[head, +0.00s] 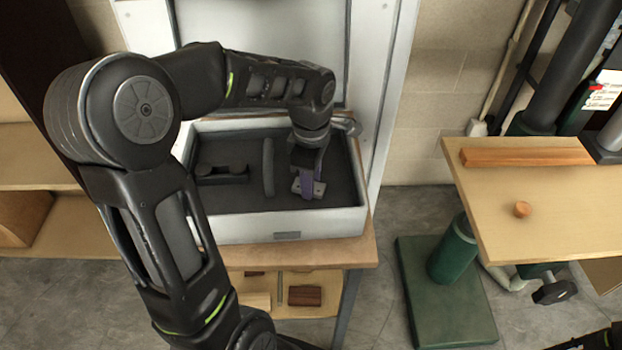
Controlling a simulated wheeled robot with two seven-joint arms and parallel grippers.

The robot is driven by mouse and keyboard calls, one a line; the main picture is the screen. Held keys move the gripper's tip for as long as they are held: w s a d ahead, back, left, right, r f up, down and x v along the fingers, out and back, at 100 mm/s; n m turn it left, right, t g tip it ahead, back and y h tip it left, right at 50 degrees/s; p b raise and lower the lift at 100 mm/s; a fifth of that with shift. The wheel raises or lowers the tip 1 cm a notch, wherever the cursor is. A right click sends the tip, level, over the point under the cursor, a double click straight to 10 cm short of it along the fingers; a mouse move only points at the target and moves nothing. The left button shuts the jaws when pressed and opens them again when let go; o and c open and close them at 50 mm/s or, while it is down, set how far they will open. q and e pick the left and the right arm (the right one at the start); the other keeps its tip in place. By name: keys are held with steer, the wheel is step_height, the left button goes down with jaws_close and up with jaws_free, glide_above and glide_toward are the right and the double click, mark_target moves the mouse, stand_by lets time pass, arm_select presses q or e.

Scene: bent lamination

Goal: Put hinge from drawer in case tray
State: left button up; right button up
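My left gripper (308,190) points down inside an open white box (250,229) with a dark lining and a small plate on its front. I cannot tell whether this box is the drawer or the case tray. A small grey metal piece with holes, which looks like the hinge (319,188), shows at the purple fingertips, partly hidden by them. I cannot tell whether the fingers are closed on it or whether it touches the box floor. My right gripper is not in view.
A dark piece (222,173) lies in the box's left part, and an upright divider (268,167) stands mid-box. The box rests on a wooden bench (345,251). At right, a wooden table (560,205) bears a wood bar (525,157) and a small round knob (522,209).

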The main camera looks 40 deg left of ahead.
arm_select(q)
steer(key=o, duration=0.4)
steer(key=shift+r, duration=0.1)
step_height(320, 180, up, 12)
steer(key=shift+r, duration=0.1)
stand_by(0.5)
stand_by(0.4)
